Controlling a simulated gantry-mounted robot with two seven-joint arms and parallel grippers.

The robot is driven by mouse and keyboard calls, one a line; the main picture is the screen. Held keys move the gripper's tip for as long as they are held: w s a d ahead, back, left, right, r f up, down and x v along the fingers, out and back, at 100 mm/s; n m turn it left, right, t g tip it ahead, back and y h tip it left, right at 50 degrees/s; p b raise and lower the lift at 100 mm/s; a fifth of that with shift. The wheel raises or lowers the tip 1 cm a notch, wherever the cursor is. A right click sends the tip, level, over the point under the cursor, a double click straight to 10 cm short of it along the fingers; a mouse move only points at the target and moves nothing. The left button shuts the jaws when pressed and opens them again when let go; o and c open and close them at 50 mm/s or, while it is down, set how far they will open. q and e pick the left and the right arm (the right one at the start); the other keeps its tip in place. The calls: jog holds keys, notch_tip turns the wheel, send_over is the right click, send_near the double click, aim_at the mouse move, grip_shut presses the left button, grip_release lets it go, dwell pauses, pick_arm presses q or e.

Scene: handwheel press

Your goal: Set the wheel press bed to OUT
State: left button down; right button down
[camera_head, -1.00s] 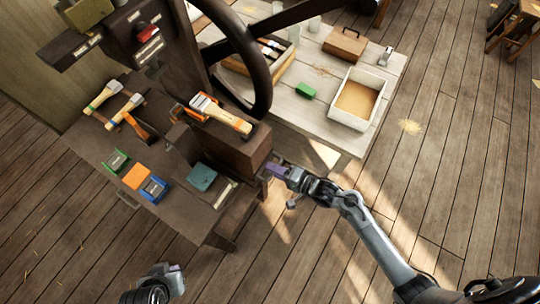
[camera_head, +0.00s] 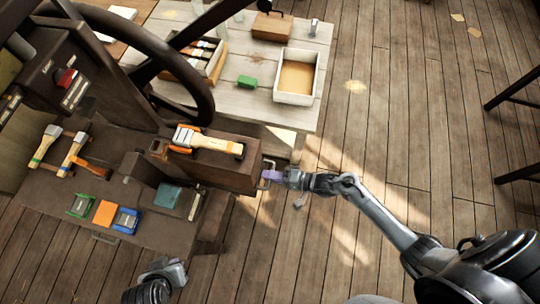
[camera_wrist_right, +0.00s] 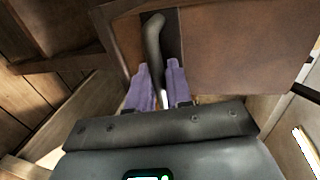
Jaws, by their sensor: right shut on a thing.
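The wheel press stands at the left in the head view, with its large dark handwheel (camera_head: 205,95). Its bed looks like the brown block (camera_head: 225,172), which carries wooden-handled tools (camera_head: 205,141) and sticks out to the right past the wheel. My right gripper (camera_head: 270,176) is at the block's right end. In the right wrist view its purple fingers (camera_wrist_right: 160,90) are shut around a grey bar handle (camera_wrist_right: 153,42) in front of the brown face (camera_wrist_right: 235,50). My left gripper (camera_head: 172,270) is at the bottom, apart from the press; its jaws are unclear.
A pale table (camera_head: 245,62) behind holds a white tray (camera_head: 295,97), a green block (camera_head: 247,82) and a brown box (camera_head: 272,26). Green, orange and blue pieces (camera_head: 104,212), a teal box (camera_head: 168,196) and hammers lie on the press table.

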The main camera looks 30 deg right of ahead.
dwell(0.3)
jog(key=c, duration=1.5)
grip_release()
jog(key=shift+o, duration=1.4)
jog(key=shift+s+d, duration=0.1)
jog(key=shift+d, duration=0.1)
jog(key=v, duration=1.1)
jog(key=shift+p, duration=0.35)
